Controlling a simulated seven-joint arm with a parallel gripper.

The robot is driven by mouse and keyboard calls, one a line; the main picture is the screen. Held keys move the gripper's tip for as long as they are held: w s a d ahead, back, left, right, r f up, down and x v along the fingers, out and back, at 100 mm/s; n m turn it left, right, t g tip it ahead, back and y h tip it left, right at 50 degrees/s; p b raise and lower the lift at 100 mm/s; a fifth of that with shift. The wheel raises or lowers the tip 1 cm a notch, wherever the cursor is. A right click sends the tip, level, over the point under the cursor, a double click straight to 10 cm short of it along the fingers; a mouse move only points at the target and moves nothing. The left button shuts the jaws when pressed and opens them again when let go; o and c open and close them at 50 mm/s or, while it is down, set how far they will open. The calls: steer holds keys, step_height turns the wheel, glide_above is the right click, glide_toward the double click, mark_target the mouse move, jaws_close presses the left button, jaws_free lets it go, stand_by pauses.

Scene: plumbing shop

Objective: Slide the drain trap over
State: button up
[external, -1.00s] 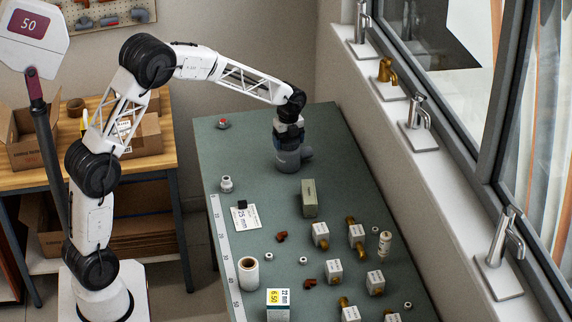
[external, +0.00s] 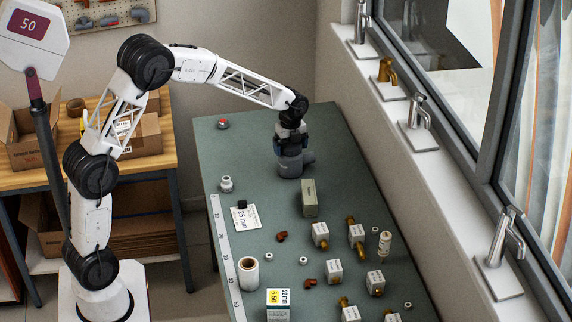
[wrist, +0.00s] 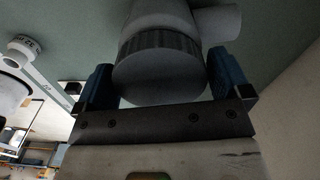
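The drain trap (external: 289,163) is a grey pipe piece with a side outlet pointing right. It stands upright on the green bench top, toward the far end. My gripper (external: 290,147) points down on the top of it. In the wrist view the trap's ribbed round cap (wrist: 160,70) fills the space between my two blue finger pads, which appear to touch it on both sides. My gripper is shut on the trap. The trap's underside is hidden.
A grey-white fitting (external: 226,184) and a white card (external: 246,217) lie to the left. Several boxed brass fittings stand nearer the camera. A red-topped item (external: 223,123) sits far left.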

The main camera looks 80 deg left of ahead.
steer(key=shift+r, duration=0.15)
steer(key=shift+r, duration=3.8)
steer(key=shift+d, duration=0.1)
steer(key=shift+s+d+r, duration=0.1)
steer(key=shift+d+r, duration=0.05)
steer(key=shift+d, duration=0.05)
steer(key=s+d+r+n+t, duration=0.1)
steer(key=s+d+r+n, duration=0.35)
steer(key=s+d, duration=0.5)
steer(key=s+d+r+n, duration=0.3)
steer(key=s+d+r, duration=0.35)
steer(key=d, duration=0.65)
steer(key=s+d+f+n, duration=0.1)
steer(key=s+d+n, duration=0.1)
steer(key=s+d, duration=0.3)
steer(key=s+d+f+n+t, duration=0.1)
steer(key=s+d+n, duration=0.2)
steer(key=s, duration=1)
steer(key=s+d+f+n, duration=0.1)
steer(key=s+d+n, duration=0.1)
steer(key=s+d, duration=0.4)
steer(key=shift+s+d+f+n+t, duration=0.1)
steer(key=shift+s+d+n+t, duration=0.1)
steer(key=shift+s, duration=0.55)
steer(key=shift+s+d+n+t, duration=0.1)
steer(key=shift+s+d+n, duration=0.1)
steer(key=shift+s, duration=0.55)
